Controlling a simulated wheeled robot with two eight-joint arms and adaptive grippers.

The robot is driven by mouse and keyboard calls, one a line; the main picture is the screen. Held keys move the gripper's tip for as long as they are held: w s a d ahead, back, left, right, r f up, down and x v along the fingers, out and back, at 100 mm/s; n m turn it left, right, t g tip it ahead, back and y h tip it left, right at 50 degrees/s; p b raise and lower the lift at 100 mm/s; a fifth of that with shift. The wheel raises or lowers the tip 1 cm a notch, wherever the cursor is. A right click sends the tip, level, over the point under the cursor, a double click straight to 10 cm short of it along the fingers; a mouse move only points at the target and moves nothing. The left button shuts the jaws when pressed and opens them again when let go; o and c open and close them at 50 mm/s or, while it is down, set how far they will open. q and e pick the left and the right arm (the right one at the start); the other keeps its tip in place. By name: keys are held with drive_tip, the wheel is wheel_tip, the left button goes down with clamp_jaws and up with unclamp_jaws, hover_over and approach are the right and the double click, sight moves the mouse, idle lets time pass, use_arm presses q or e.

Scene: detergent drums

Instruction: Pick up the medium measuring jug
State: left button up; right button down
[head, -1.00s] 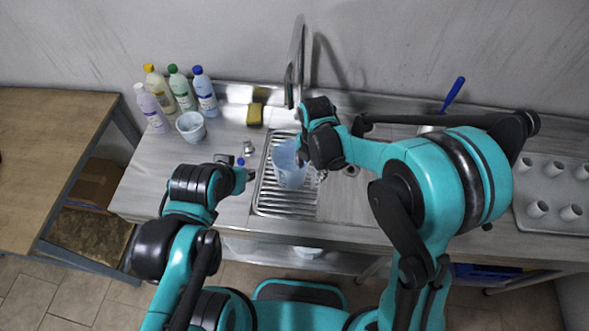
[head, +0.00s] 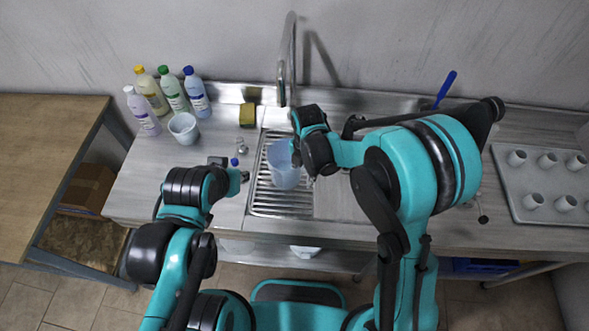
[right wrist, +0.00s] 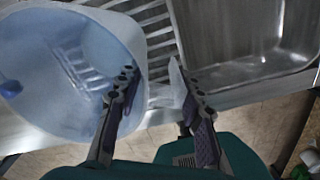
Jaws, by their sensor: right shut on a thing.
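The medium measuring jug (head: 283,168), pale blue and see-through, stands upright on or just above the ribbed drainer; I cannot tell whether it touches. In the right wrist view the jug (right wrist: 62,70) fills the upper left. My right gripper (head: 298,157) is at the jug's right side, shut on it. In the right wrist view, the right gripper's fingers (right wrist: 155,90) have a pale see-through piece between them, seemingly the handle. My left gripper (head: 240,173) is left of the drainer, apart from the jug; its fingers are too small to read.
A smaller pale jug (head: 184,128) and several bottles (head: 172,90) stand at the back left, with a yellow sponge (head: 247,115) nearby. The tap (head: 290,60) rises behind the drainer. A tray (head: 520,200) with white cups is at the right.

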drive_tip(key=shift+r, duration=0.1)
drive_tip(key=shift+r, duration=0.7)
wheel_tip(320, 180, up, 3)
drive_tip(key=shift+f+p, duration=0.15)
drive_tip(key=shift+p, duration=0.4)
drive_tip(key=s+d+r+p, duration=0.1)
drive_tip(key=s+d+r, duration=0.5)
drive_tip(key=d, duration=0.3)
drive_tip(key=shift+s+d+r+p, duration=0.3)
drive_tip(key=shift+p, duration=0.1)
